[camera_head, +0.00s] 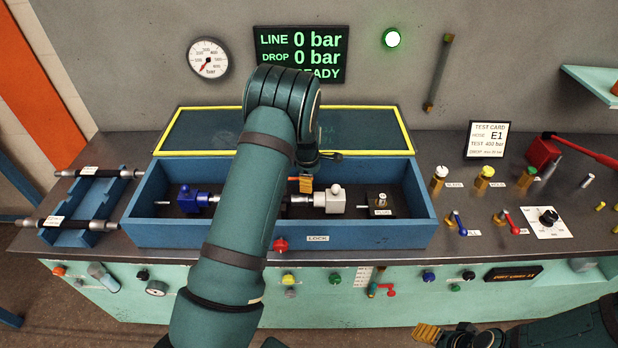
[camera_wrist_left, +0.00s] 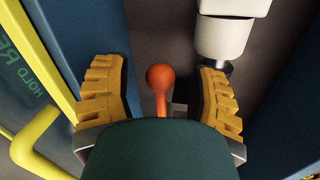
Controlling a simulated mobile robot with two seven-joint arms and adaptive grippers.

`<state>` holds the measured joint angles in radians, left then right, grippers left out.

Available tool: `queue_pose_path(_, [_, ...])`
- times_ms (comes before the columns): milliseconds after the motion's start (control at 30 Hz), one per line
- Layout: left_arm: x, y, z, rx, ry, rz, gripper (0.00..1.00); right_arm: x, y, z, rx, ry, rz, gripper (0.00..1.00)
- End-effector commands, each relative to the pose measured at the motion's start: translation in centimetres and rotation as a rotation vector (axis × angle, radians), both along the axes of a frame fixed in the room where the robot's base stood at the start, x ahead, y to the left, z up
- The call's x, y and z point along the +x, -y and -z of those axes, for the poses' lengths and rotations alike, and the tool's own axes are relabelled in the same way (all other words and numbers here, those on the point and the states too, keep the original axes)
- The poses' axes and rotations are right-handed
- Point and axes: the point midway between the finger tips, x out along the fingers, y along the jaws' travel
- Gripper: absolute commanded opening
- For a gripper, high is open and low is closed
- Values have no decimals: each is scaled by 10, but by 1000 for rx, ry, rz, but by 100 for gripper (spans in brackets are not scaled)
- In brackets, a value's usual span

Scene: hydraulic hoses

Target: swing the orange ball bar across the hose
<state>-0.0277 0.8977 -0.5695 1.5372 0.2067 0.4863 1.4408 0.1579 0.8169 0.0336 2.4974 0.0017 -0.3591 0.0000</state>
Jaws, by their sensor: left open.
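The orange ball bar shows in the left wrist view as an orange ball (camera_wrist_left: 160,76) on a short orange stem. It lies between the two yellow ridged fingers of my left gripper (camera_wrist_left: 158,95), which are open with a gap on both sides. In the head view my left gripper (camera_head: 306,184) is over the blue trough, and my arm hides the ball there. A hose fitting end (camera_head: 299,199) shows beside the white block (camera_head: 334,199); the rest of the hose is hidden behind my arm. My right gripper (camera_head: 428,333) is at the bottom edge, partly cut off.
The blue trough (camera_head: 365,236) has a raised yellow-edged lid (camera_head: 370,128) behind it. A blue block (camera_head: 190,199) stands at its left end. Two spare hoses (camera_head: 70,223) lie on a blue rack at the left. Valves and fittings (camera_head: 485,180) crowd the bench at the right.

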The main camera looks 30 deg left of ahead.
Motion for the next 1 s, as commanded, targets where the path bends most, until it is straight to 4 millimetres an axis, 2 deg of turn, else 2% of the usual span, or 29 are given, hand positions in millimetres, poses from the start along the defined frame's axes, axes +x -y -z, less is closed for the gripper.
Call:
queue_pose_path(100, [0, 0, 0, 0, 0, 0, 57, 0, 0, 0, 0, 0, 0, 61])
queue_pose_path(267, [0, 0, 0, 0, 0, 0, 1, 0, 0, 0, 0, 0, 0, 61])
queue_pose_path(667, [-3, 1, 0, 1, 1, 39, 0, 0, 0, 3, 0, 0, 0, 61])
queue_pose_path(1000, [-19, 8, 2, -2, 1, 259, 0, 0, -1, 18, -2, 0, 2, 61])
